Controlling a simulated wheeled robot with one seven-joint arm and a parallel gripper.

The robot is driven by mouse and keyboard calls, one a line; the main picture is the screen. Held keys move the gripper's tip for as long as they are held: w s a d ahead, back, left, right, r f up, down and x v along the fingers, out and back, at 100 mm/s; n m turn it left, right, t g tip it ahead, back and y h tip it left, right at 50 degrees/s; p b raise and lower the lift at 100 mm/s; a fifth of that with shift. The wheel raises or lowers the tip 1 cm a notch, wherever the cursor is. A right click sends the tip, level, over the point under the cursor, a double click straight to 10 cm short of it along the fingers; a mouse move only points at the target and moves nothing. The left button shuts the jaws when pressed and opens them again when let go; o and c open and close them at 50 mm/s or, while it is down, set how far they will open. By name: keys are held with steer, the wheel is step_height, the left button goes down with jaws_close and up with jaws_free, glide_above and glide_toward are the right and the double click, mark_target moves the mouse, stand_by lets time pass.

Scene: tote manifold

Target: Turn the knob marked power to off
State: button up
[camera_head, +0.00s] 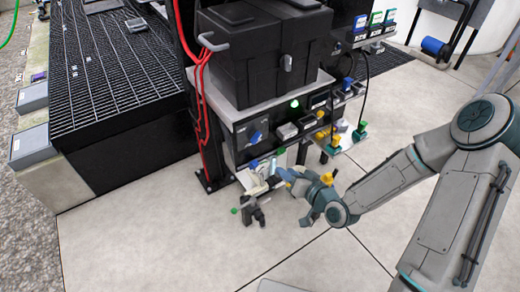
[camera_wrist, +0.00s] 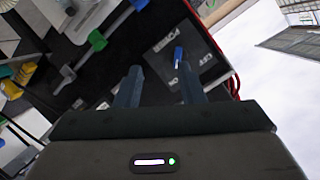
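The power knob (camera_wrist: 178,57) is a small blue knob on a dark grey plate (camera_wrist: 200,70) with white lettering; I read "POWER" and "OFF" on it. In the head view the blue knob (camera_head: 256,137) sits on the black front panel of the machine. My gripper (camera_wrist: 160,72) is open and empty, its two blue-grey fingers apart. The knob appears beyond the tips, nearer the right finger, and I see no contact. In the head view my gripper (camera_head: 280,174) is low in front of the panel, below the knob, partly lost among other parts. The knob's exact setting is hard to tell.
A green-handled valve (camera_wrist: 97,40) is left of the fingers in the wrist view. Red hoses (camera_head: 202,110) run down left of the panel. Black boxes (camera_head: 258,50) stand on the shelf above. Yellow fittings (camera_head: 321,135) are to the right.

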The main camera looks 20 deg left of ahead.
steer(key=m+y, duration=0.1)
steer(key=m+t+y+b, duration=0.1)
steer(key=t+b, duration=0.1)
glide_toward(257, 140)
steer(key=x, duration=0.8)
steer(key=shift+w+a+f, duration=0.15)
steer(key=shift+w+a, duration=0.1)
jaws_close()
